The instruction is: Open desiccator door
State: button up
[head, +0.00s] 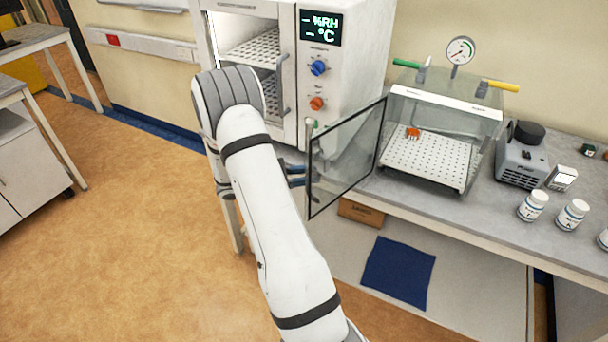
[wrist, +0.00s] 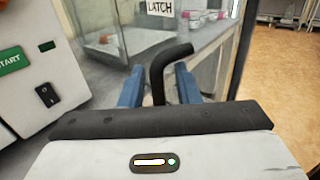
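The desiccator (head: 440,110) is a clear box on the bench with a perforated white tray. Its glass door (head: 345,155) stands swung out to the left and front, so the chamber front is open. The door also shows in the wrist view (wrist: 215,62), with a LATCH label (wrist: 160,8) in sight above the fingers. My gripper (head: 297,176) is at the door's left, outer side. In the wrist view a bent black handle (wrist: 170,62) stands between the blue fingers (wrist: 158,88), with a visible gap on the right finger's side. The fingers look open around it.
A white oven-like cabinet (head: 345,60) with a display and knobs stands close to the left. A pump (head: 524,155) and white jars (head: 533,206) are on the bench (head: 470,218) at right. A blue mat (head: 398,272) lies below. Open floor is at left.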

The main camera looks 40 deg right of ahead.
jog(key=shift+s+d, duration=0.15)
jog(key=shift+d, duration=0.05)
grip_shut()
dwell(0.5)
